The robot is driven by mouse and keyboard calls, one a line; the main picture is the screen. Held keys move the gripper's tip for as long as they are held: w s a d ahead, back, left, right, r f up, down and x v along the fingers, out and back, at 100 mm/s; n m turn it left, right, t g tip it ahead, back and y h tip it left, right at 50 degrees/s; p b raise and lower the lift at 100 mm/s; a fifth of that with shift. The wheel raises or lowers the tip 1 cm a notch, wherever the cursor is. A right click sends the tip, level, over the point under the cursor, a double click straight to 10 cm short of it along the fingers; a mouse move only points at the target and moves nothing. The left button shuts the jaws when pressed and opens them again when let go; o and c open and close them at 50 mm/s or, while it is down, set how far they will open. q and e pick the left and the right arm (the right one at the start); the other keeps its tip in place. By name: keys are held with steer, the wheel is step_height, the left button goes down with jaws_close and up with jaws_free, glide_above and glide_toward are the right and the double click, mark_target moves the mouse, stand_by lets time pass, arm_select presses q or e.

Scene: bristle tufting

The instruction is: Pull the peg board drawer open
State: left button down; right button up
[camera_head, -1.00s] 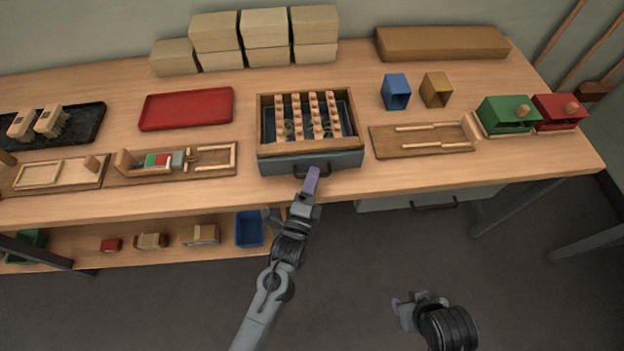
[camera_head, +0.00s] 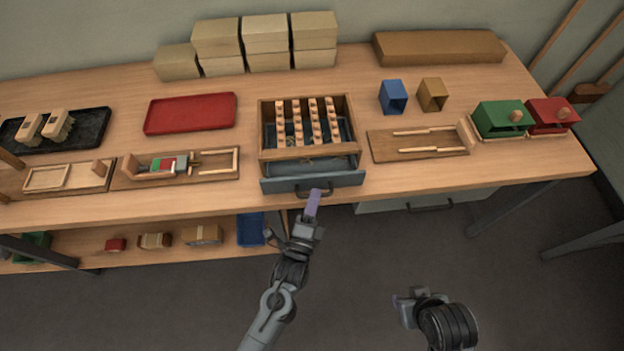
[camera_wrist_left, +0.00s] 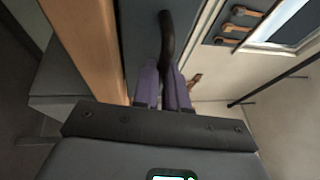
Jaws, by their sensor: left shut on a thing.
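The peg board drawer (camera_head: 340,181) has a grey-blue front and a dark bar handle (camera_head: 300,192). It stands partly out from the wooden peg board box (camera_head: 262,137), and a gap shows behind its front. Rows of light pegs stand in the box above it. My left gripper (camera_head: 314,194) is at the handle, shut on it. In the left wrist view the purple fingers (camera_wrist_left: 163,88) close around the dark handle (camera_wrist_left: 166,38). My right gripper (camera_head: 408,300) is apart, low over the floor; its fingers are too unclear to tell open from shut.
A wooden board with rods (camera_head: 385,154) lies right of the box, and another fixture board (camera_head: 215,176) lies left. A second drawer with a handle (camera_head: 455,201) sits under the table edge. A blue bin (camera_head: 250,228) stands on the lower shelf. The floor in front is clear.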

arm_select(q)
steer(key=s+p, duration=0.2)
steer(key=s, duration=0.5)
steer(key=shift+d+p, duration=0.4)
steer(key=shift+d, duration=0.05)
arm_select(e)
step_height(320, 180, up, 4)
steer(key=shift+a+r, duration=0.1)
arm_select(q)
steer(key=shift+w, duration=0.1)
steer(key=c, duration=1.2)
jaws_free()
steer(key=shift+o, duration=0.2)
steer(key=p+v, duration=0.1)
steer(key=v, duration=0.9)
steer(key=shift+s+a, duration=0.2)
steer(key=shift+s, duration=0.2)
arm_select(e)
steer(key=shift+s+r, duration=0.1)
steer(key=shift+r, duration=0.45)
